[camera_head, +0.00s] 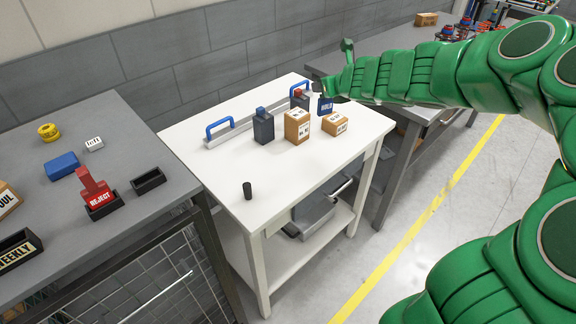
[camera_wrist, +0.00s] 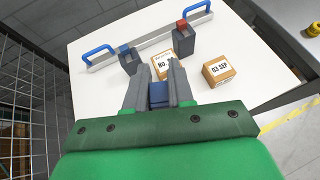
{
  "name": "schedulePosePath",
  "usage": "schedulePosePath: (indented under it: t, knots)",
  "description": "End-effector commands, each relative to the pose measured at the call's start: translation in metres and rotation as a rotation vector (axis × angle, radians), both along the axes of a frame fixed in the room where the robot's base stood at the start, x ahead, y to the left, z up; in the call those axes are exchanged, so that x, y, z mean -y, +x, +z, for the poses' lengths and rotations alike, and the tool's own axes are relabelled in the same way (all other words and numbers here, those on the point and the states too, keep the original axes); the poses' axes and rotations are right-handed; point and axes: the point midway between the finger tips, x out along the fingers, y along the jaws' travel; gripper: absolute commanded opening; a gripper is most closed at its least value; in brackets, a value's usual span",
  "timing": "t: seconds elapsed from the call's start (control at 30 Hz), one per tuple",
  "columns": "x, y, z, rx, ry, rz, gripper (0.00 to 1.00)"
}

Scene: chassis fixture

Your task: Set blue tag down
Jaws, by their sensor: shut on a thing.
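A blue tag (camera_head: 325,106) with white lettering hangs from my gripper (camera_head: 321,88) in the head view, over the far right part of the white table (camera_head: 205,160). It overlaps the area behind the small box, and I cannot tell how high above the table it is. In the wrist view, my gripper (camera_wrist: 157,78) is shut on the blue tag (camera_wrist: 158,95), which shows between the grey fingers. The lower part of the tag is hidden there.
A taller cardboard box (camera_head: 297,127) and a smaller one (camera_head: 335,125) stand close by. Dark blocks with a blue top (camera_head: 263,127) and a red top (camera_head: 299,99) stand near a blue-handled rail (camera_head: 238,133). A black cylinder (camera_head: 247,190) stands at the front; the table's middle front is clear.

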Motion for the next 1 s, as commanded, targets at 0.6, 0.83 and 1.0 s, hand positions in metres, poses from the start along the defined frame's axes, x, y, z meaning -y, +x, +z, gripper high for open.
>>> schedulePosePath:
  t: [0.6, 0.83, 1.0]
  knots:
    - [-0.065, -0.118, -0.063, -0.003, 0.002, 0.603, 0.0]
    - [-0.076, -0.142, -0.07, 0.0, 0.003, 0.694, 0.0]
    - [-0.081, -0.129, -0.078, -0.002, 0.003, 0.701, 0.0]
